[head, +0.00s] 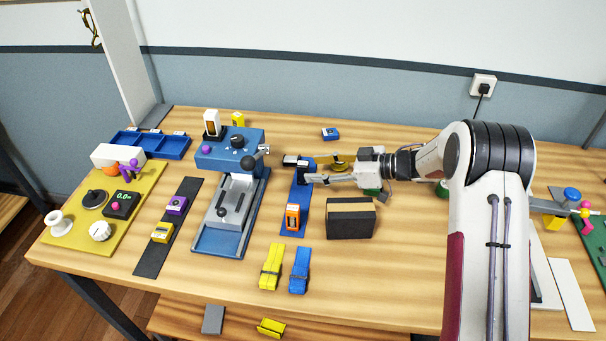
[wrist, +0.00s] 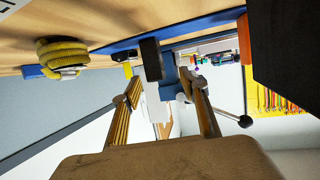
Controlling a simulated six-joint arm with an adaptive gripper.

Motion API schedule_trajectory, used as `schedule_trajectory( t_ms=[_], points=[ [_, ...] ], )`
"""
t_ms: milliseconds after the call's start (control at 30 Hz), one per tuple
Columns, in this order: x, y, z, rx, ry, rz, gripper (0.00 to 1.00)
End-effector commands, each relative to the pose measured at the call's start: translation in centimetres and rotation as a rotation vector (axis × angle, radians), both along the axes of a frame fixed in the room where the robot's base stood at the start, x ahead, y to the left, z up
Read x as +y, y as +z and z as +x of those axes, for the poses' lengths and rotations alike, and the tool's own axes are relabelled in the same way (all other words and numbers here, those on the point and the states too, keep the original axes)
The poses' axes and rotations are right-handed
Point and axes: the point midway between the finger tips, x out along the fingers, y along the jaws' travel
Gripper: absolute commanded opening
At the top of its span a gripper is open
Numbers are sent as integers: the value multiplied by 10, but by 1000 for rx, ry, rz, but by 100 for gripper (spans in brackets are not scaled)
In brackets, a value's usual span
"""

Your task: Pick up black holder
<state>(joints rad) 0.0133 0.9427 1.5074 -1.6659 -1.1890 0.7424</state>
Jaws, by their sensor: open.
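A small black block (head: 293,160), which looks like the black holder, is at the far end of a blue strip (head: 299,190) lying on the table. In the wrist view the black holder (wrist: 151,59) stands out from the blue strip, ahead of my fingers and roughly between their lines. My gripper (head: 309,172) reaches in from the right with its fingers spread and nothing between them. In the wrist view my gripper (wrist: 163,85) is open, its tips close to the holder. I cannot tell whether a finger touches it.
A yellow coil (head: 333,162) lies just beyond my gripper. An orange device (head: 292,217) is on the strip's near end. A dark box (head: 350,219) stands close below my gripper. A blue machine (head: 231,152) is to the left. Another black stand (head: 213,132) is behind it.

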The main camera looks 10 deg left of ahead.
Motion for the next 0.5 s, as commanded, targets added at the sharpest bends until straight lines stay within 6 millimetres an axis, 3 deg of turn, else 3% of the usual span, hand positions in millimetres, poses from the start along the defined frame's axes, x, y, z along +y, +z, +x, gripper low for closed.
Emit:
schedule_trajectory(
  t_ms=[500],
  points=[
    [7,-3,3,0,-1,0,43]
  ],
)
